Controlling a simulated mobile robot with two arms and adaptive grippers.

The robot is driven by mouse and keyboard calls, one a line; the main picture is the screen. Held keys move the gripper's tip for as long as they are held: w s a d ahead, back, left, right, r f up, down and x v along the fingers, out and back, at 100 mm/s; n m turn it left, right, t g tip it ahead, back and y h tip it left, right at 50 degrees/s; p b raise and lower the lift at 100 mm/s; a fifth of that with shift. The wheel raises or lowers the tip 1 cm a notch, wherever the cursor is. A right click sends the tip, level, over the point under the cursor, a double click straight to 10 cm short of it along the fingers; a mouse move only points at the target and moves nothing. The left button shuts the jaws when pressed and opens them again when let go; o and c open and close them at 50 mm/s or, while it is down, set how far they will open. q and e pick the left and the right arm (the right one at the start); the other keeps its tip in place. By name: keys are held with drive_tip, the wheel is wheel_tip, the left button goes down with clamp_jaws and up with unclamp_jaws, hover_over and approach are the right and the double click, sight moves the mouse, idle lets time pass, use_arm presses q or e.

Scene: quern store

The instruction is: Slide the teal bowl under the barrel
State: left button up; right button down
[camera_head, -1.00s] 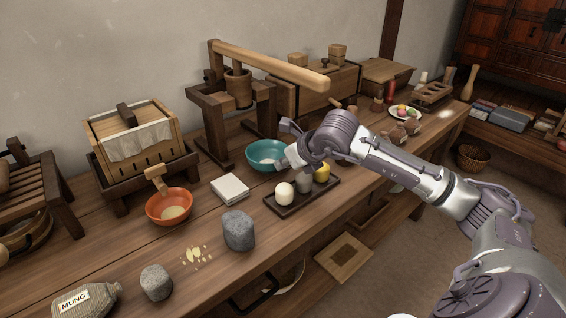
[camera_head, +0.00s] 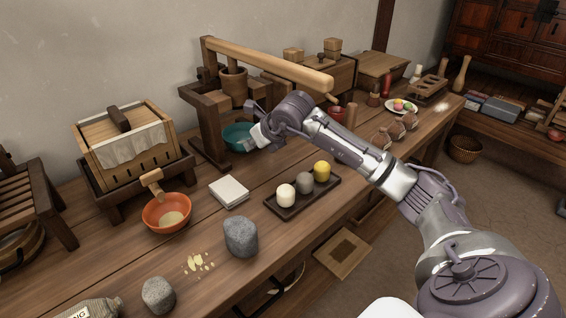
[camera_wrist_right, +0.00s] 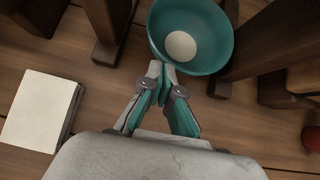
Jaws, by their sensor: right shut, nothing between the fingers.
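The teal bowl (camera_head: 238,132), with something pale and round in its bottom, stands upright on the bench between the wooden posts of the press. It also shows in the right wrist view (camera_wrist_right: 216,58), between two dark wooden feet. The wooden barrel (camera_head: 233,88) hangs in the press frame, above the bowl in the head view. My right gripper (camera_wrist_right: 160,68) is shut and empty, its fingertips at the bowl's near rim, seemingly touching it. In the head view the right gripper (camera_head: 256,138) partly hides the bowl's right side. My left gripper is not in view.
A long wooden beam (camera_head: 270,65) spans above my right wrist. A dark tray (camera_head: 290,207) with candle-like pieces, a white pad (camera_head: 229,191), an orange bowl (camera_head: 168,213) and a grey stone (camera_head: 241,237) stand on the bench in front. Bare bench lies between pad and tray.

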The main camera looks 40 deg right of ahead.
drive_tip(key=v, duration=0.3)
drive_tip(key=shift+d, duration=0.1)
drive_tip(key=s, duration=0.3)
drive_tip(key=s+d, duration=0.1)
drive_tip(key=s, duration=0.3)
drive_tip(key=s+d, duration=0.1)
drive_tip(key=s, duration=0.2)
drive_tip(key=shift+s, duration=0.3)
drive_tip(key=shift+s+a, duration=0.15)
drive_tip(key=shift+s, duration=0.3)
drive_tip(key=shift+s+a, duration=0.25)
drive_tip(key=shift+a, duration=0.05)
